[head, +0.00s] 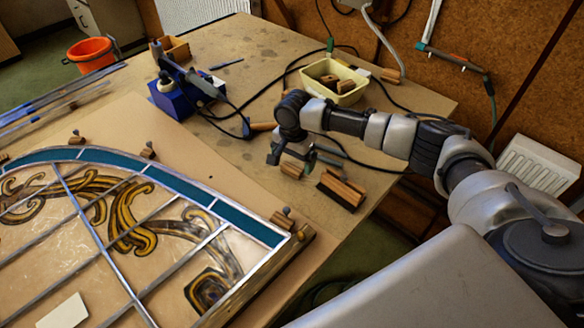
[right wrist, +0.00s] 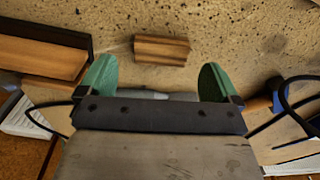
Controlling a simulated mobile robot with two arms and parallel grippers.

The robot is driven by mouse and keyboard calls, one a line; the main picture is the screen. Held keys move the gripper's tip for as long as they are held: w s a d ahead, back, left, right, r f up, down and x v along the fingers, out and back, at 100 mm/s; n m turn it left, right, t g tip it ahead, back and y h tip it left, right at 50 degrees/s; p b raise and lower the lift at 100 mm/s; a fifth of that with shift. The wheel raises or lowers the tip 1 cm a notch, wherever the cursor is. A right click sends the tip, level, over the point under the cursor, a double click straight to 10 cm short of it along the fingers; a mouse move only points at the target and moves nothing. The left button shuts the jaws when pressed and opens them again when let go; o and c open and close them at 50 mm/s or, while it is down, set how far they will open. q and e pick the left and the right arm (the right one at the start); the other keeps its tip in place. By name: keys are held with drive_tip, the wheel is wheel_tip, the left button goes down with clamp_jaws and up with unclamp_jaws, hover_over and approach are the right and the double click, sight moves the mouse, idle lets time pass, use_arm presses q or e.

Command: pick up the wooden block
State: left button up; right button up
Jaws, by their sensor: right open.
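The wooden block (head: 292,169) is small and brown and lies on the workbench near its right-hand edge. In the right wrist view the block (right wrist: 162,49) shows whole, with grooves along its length, beyond the fingertips and roughly centred between them. My right gripper (head: 290,157) is just above and beside the block in the head view. In the right wrist view its green-tipped fingers (right wrist: 157,75) are wide apart with nothing between them. I cannot tell the exact height of the fingers over the bench. My left gripper is not in view.
A brush with a wooden back (head: 342,190) lies close to the block, also at left in the right wrist view (right wrist: 40,55). A cream tub (head: 334,68) holds wooden pieces. Black cables cross the bench (head: 230,160). The leaded panel (head: 110,235) fills the left front.

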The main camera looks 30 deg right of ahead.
sight(289, 169)
drive_tip(key=shift+f, duration=1.35)
drive_tip(key=c, duration=1)
drive_tip(key=shift+r, duration=0.1)
